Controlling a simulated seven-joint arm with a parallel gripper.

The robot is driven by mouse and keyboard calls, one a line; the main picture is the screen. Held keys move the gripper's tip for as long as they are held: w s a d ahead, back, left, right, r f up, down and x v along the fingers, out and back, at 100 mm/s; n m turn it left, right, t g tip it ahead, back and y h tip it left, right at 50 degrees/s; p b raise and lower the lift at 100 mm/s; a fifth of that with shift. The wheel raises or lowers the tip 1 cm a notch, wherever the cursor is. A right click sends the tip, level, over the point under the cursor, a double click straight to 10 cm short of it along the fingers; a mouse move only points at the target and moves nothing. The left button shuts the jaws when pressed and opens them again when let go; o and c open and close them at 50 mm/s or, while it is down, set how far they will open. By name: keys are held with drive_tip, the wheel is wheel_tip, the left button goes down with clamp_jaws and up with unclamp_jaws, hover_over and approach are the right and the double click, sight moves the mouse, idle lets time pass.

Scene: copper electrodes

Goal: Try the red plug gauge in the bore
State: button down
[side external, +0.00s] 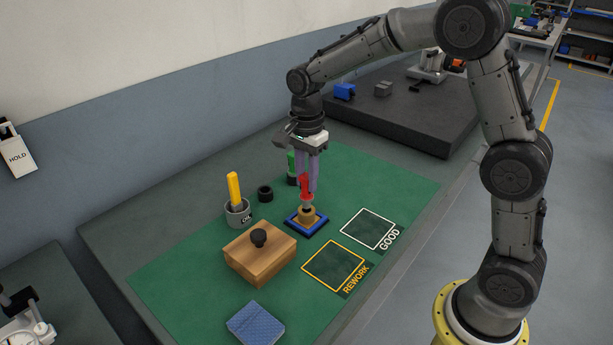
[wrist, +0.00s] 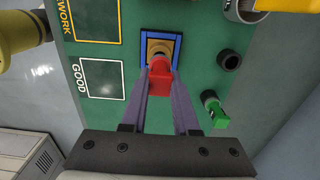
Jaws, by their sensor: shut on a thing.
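The red plug gauge (side external: 305,183) is upright between the purple fingers of my gripper (side external: 308,186), which is shut on its red handle. In the wrist view the red gauge (wrist: 159,82) lies between the fingertips (wrist: 160,72). Below it a brass-coloured part (side external: 307,217) sits on a blue-edged dark square fixture (side external: 291,222). A short grey section shows between the red handle and the brass part. The gauge is lined up over the part, which also shows in the wrist view (wrist: 154,47). The bore is hidden, so I cannot tell whether the tip is inside.
A green gauge (wrist: 214,111) and a black ring (side external: 265,193) stand behind. A grey cup (side external: 238,214) holds a yellow-handled tool (side external: 234,188). A wooden box (side external: 260,262) with a black knob and a blue pad (side external: 256,325) are nearer. The GOOD (side external: 368,229) and REWORK (side external: 334,265) squares are empty.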

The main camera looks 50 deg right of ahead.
sight(307, 196)
drive_tip(key=shift+f, duration=1.65)
idle(0.8)
drive_tip(key=shift+r, duration=0.2)
idle(0.4)
drive_tip(key=shift+r, duration=3.6)
